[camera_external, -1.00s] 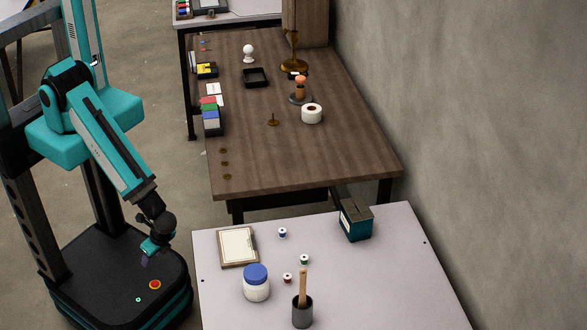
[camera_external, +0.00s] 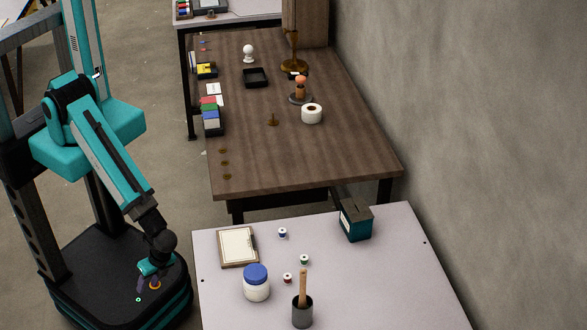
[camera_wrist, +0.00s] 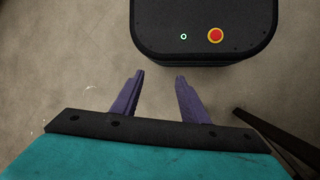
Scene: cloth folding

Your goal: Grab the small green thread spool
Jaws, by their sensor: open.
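A small thread spool with white ends and a dark green middle (camera_external: 304,260) stands on the pale near table (camera_external: 390,275) in the external view. Small blue (camera_external: 282,233) and red (camera_external: 287,278) spools stand near it. My gripper (camera_external: 147,284) is over my own base, left of the near table and well apart from the spools. In the wrist view its two purple fingers (camera_wrist: 160,77) are apart with nothing between them. No spool shows in the wrist view.
A white jar with a blue lid (camera_external: 256,283), a dark cup with a wooden-handled tool (camera_external: 302,312), a clipboard (camera_external: 238,247) and a teal-and-dark box (camera_external: 356,222) stand around the spools. The near table's right part is clear. A brown table (camera_external: 300,160) lies behind.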

